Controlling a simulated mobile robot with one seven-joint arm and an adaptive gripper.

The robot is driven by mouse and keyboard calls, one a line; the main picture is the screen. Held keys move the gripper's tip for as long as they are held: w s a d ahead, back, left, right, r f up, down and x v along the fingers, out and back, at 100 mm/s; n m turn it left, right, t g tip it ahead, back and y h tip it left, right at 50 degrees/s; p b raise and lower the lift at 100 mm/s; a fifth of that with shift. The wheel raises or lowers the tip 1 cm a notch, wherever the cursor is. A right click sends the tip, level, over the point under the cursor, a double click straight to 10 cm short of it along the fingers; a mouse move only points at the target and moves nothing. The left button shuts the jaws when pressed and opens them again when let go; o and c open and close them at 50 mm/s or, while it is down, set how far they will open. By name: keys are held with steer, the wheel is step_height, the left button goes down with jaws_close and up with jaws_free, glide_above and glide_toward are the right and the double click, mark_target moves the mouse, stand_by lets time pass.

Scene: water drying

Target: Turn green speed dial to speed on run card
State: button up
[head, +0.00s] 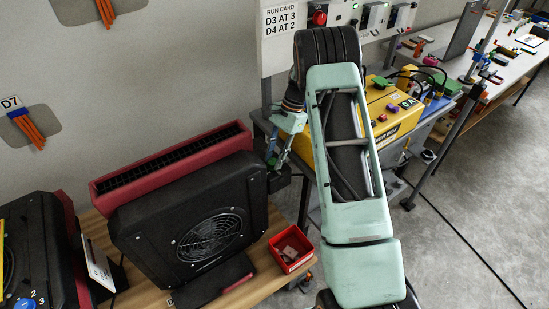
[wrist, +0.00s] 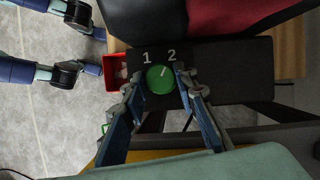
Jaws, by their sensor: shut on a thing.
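The green speed dial (wrist: 160,79) shows in the wrist view on a black panel (wrist: 235,70), with white numerals 1 and 2 above it. Its white pointer mark leans up and right, nearer the 2. My gripper (wrist: 161,86) has a finger on each side of the dial and is shut on it. The run card (head: 281,20) on the wall panel reads "D3 AT 3" and "D4 AT 2".
A red bin (head: 291,249) sits at the bench's right end. Another dryer with a blue dial (head: 25,303) is at left. A yellow box (head: 390,125) stands behind my arm.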

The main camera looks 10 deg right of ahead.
steer(key=o, duration=1.2)
steer(key=shift+c, duration=0.2)
steer(key=v, duration=1.2)
steer(key=shift+w+r, duration=0.1)
steer(key=shift+w, duration=0.05)
